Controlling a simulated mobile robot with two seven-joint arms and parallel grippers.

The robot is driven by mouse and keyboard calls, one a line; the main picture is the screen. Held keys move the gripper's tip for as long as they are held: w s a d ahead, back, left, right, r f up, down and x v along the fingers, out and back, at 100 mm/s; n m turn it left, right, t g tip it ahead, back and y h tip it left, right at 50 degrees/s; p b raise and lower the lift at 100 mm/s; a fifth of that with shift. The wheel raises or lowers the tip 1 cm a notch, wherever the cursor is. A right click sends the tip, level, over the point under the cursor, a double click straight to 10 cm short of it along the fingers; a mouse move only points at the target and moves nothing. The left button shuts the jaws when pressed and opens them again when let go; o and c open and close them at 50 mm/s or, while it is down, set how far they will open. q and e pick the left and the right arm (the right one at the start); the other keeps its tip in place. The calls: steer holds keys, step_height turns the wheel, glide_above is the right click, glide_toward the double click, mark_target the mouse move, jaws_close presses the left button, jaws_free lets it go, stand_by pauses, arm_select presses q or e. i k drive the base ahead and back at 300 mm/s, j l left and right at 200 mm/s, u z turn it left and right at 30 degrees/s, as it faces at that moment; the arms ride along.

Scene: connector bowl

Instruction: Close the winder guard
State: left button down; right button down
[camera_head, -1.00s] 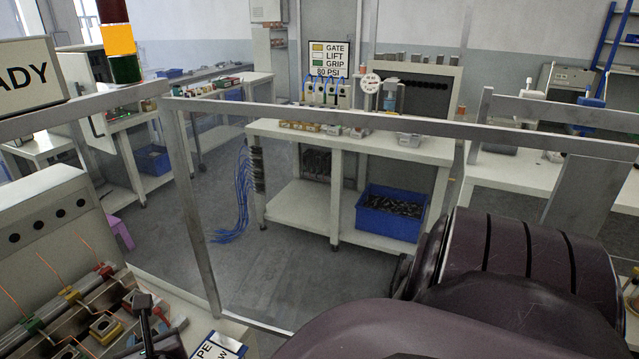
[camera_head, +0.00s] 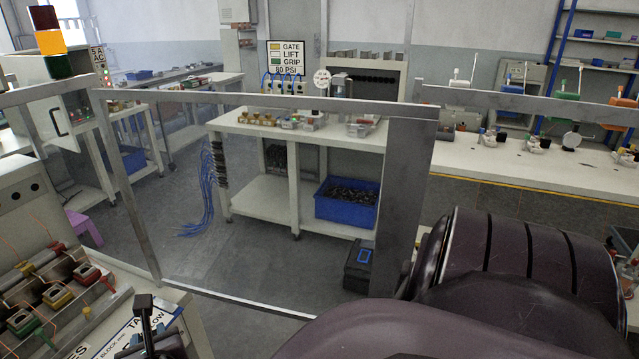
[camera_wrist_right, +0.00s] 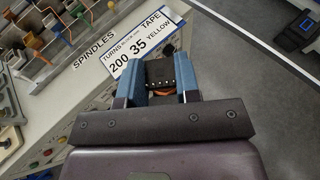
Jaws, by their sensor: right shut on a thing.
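The winder guard is a clear panel in a grey metal frame; its top rail (camera_head: 260,99) runs from a left post to a wide end plate (camera_head: 405,190). In the head view the plate overlaps the left end of a second grey rail (camera_head: 530,103); whether they touch I cannot tell. My right gripper (camera_wrist_right: 160,80) has its blue fingers closed on a black block (camera_wrist_right: 159,71), beside the turns-and-tape sign (camera_wrist_right: 128,50). My left gripper is out of view.
A winder bench with coloured spindle parts (camera_head: 50,297) lies at lower left. Beyond the guard stand a white table (camera_head: 270,130) and a blue bin (camera_head: 345,203). A dark box (camera_head: 358,268) sits on the floor behind the end plate.

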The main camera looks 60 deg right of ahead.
mark_target(413, 129)
steer(key=k+l+z, duration=0.1)
steer(key=k, duration=0.2)
steer(key=k+l, duration=0.2)
steer(key=k, duration=0.15)
steer(key=k+l+z, duration=0.2)
steer(key=k+l, duration=0.2)
steer(key=l, duration=0.2)
steer(key=k+l+z, duration=0.1)
steer(key=l, duration=0.6)
steer(key=l+z, duration=0.3)
steer(key=l, duration=1.15)
steer(key=i+l, duration=0.15)
steer(key=l, duration=0.3)
steer(key=i+l, duration=0.1)
steer(key=l, duration=0.3)
steer(key=i+l, duration=0.15)
steer(key=l, duration=0.3)
steer(key=k+z, duration=0.05)
